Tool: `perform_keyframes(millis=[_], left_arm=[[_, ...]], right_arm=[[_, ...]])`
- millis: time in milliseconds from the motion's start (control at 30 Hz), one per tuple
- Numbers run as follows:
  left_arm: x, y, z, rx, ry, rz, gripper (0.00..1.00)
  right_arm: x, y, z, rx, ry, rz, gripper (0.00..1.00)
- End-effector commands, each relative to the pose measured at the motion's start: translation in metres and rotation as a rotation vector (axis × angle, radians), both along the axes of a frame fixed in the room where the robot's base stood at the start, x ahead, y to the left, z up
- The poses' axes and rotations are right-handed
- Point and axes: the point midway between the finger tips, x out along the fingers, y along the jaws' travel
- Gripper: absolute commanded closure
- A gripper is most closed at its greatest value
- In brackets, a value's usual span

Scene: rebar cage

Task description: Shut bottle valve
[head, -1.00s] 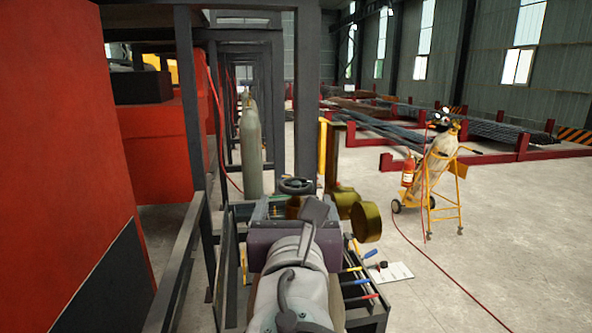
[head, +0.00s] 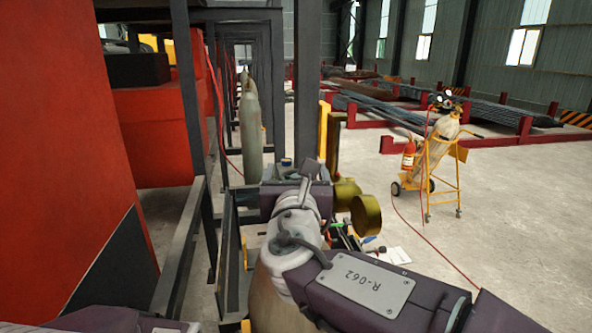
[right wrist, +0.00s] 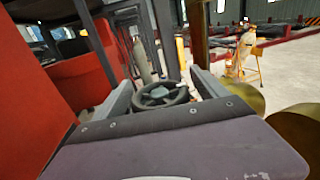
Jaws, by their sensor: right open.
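A dark round valve handwheel (right wrist: 162,95) shows in the right wrist view, just ahead of my right gripper's palm. My right gripper (right wrist: 161,80) is open, one finger on each side of the wheel. I cannot tell whether either finger touches it. In the head view my right gripper (head: 296,176) points away from me, and its body and wrist hide the wheel. What the wheel is mounted on is hidden. A grey-green gas bottle (head: 250,130) stands upright farther back. My left gripper is not in view.
Brass-coloured round parts (head: 366,215) stand close to the right of my gripper. A dark post (head: 307,80) rises just beyond it. A red machine panel (head: 70,150) fills the left. A yellow bottle trolley (head: 440,175) stands on open floor at the right.

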Motion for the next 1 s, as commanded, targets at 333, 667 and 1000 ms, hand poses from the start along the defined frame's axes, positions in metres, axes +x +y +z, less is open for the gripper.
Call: perform_keyframes(millis=[333, 667, 1000], left_arm=[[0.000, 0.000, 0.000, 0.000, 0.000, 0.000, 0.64], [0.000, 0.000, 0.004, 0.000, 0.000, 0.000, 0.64], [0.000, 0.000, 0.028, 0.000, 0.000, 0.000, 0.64]], right_arm=[[0.000, 0.000, -0.001, 0.000, 0.001, 0.000, 0.79], [0.000, 0.001, 0.000, -0.001, 0.003, -0.032, 0.80], [-0.001, -0.004, 0.003, -0.004, 0.004, -0.263, 0.80]])
